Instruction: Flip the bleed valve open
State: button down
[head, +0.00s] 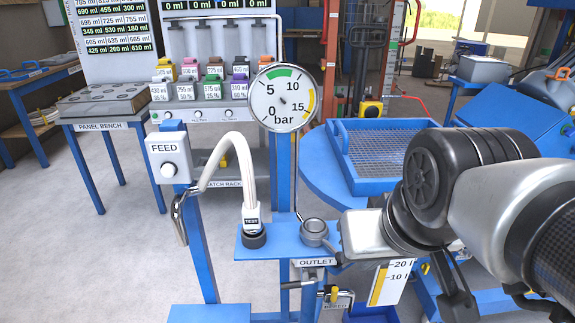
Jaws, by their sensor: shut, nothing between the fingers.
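The bleed valve (334,293) is a small metal fitting with a yellow handle, low at the bottom middle of the head view. My gripper is shut and empty. Its fingertips are not clearly visible.
The OUTLET label (315,262) is above the valve, under a blue shelf (275,243) with a TEST fitting and white hose (235,150). A pressure gauge (284,97) stands behind. A level scale (385,283) is close to the right of the valve. A FEED box (168,159) is left.

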aim_at(332, 301)
jog(key=k, duration=0.55)
jog(key=i, duration=0.55)
jog(key=k+j, duration=0.1)
jog(key=j, duration=0.3)
jog(key=k+j, duration=0.1)
jog(key=j, duration=0.3)
jog(key=k+j+z, duration=0.1)
jog(key=j, duration=0.3)
jog(key=k+j, duration=0.1)
jog(key=j, duration=0.3)
